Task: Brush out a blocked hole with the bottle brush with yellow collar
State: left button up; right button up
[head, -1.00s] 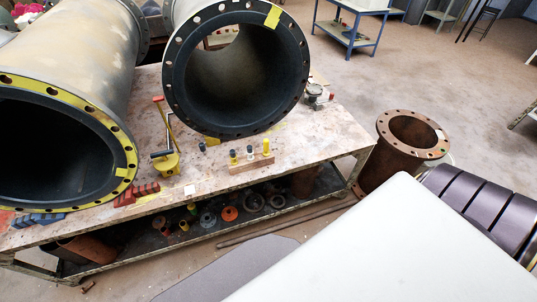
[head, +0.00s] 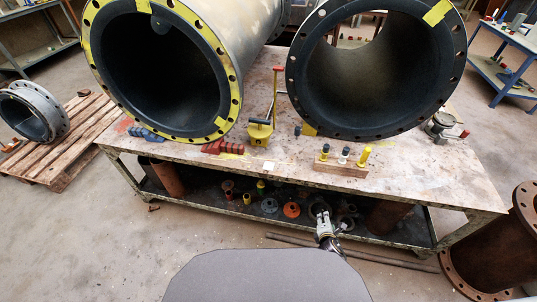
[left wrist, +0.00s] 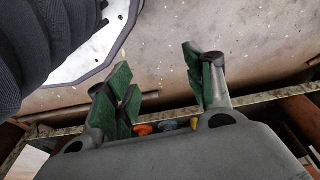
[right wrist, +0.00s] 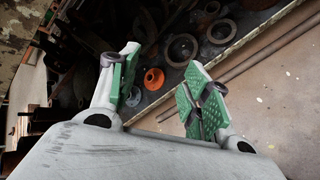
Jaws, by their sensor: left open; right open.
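A small wooden block (head: 340,169) on the bench holds three upright brush-like items: one with a yellow band (head: 324,152), one pale-banded (head: 344,155) and one mostly yellow (head: 363,156). Which is the yellow-collared bottle brush is too small to tell. Two big rubber-lined pipes lie behind: the left pipe has a yellow-rimmed flange (head: 233,75), the right pipe a dark flange (head: 296,88). I cannot tell which hole is blocked. My right gripper (head: 322,213) is open and empty, low before the bench's shelf; the right wrist view shows its fingers (right wrist: 160,87). My left gripper (left wrist: 162,82) is open and empty.
The bench (head: 440,185) has a lower shelf with several flanges, one orange (head: 291,209). A yellow-based tool with a red-tipped handle (head: 261,133) and red blocks (head: 223,147) lie left of the brushes. A rusty pipe (head: 497,255) stands at right, a pallet (head: 65,140) at left.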

jog(key=w+d+r+n+t+h+b, duration=0.1)
jog(key=w+r+b, duration=0.1)
jog(key=r, duration=0.1)
jog(key=w+d+r+n+t+h+b, duration=0.1)
jog(key=w+r+n+b, duration=0.1)
jog(key=r, duration=0.2)
jog(key=w+d+r+n+t+b, duration=0.1)
jog(key=w+r, duration=0.1)
jog(key=r, duration=0.2)
jog(key=shift+d+r+n+h+b, duration=0.25)
jog(key=shift+n+h+b, duration=0.05)
jog(key=shift+h+b, duration=0.1)
pick_arm(q)
jog(key=w+d+r+b, duration=0.2)
jog(key=r+b, duration=0.3)
jog(key=r, duration=0.4)
jog(key=shift+w+r+t+h, duration=0.15)
jog(key=shift+w+t+h, duration=0.15)
jog(key=shift+w, duration=0.4)
pick_arm(e)
jog(key=n+t+h, duration=0.2)
jog(key=n+h, duration=0.2)
send_near(365, 156)
jog(key=shift+v, duration=1.2)
jog(key=shift+d+r+m, duration=0.1)
jog(key=shift+m, duration=0.2)
